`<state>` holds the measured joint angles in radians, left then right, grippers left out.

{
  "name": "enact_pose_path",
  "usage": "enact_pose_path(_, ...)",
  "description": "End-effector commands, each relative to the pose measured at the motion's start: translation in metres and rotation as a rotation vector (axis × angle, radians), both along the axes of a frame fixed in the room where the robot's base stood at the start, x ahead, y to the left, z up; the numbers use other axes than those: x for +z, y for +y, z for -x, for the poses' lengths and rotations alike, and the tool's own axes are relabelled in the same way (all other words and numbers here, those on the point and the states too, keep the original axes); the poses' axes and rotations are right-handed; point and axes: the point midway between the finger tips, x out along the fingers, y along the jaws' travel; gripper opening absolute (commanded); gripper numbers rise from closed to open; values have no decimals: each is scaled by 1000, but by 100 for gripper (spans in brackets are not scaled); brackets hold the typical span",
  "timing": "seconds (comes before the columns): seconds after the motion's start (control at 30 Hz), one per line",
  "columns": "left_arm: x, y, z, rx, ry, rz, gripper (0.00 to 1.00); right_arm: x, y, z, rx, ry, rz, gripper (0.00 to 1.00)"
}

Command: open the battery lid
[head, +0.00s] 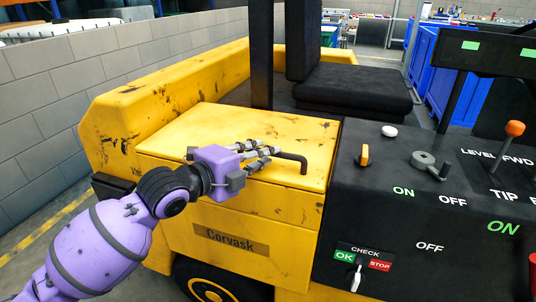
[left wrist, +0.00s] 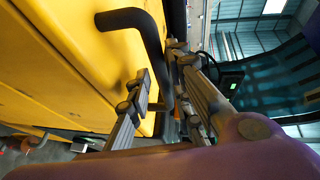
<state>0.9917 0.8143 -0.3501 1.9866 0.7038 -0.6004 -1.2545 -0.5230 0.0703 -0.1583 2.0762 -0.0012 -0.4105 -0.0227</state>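The battery lid (head: 215,128) is the yellow scuffed top panel of the truck, and it lies closed. A black bent-bar handle (head: 292,158) is fixed on it near its right front edge. The handle also shows in the left wrist view (left wrist: 152,38). My left gripper (head: 262,152), on a purple arm, is just above the lid at the handle's left end. In the left wrist view its fingers (left wrist: 170,85) are apart, with the handle bar showing between them. I cannot tell whether they touch it. My right gripper is in neither view.
A black control panel (head: 440,215) with levers, switches and an orange-topped stick (head: 514,130) adjoins the lid on the right. A black post (head: 262,55) and seat (head: 352,92) stand behind. A grey block wall (head: 60,90) runs along the left.

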Motion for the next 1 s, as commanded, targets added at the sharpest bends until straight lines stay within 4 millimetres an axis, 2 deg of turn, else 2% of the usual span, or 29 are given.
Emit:
enact_pose_path(0.2, -4, -14, -16, 0, 1, 1, 20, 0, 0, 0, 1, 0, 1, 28)
enact_pose_path(0.5, -5, -15, -18, 0, -1, -1, 20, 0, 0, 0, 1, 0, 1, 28)
enact_pose_path(0.67, -5, -15, -18, 1, 0, 0, 0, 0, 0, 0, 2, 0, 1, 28)
enact_pose_path(1.0, -4, -15, -18, 1, 0, -2, 0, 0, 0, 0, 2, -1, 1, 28)
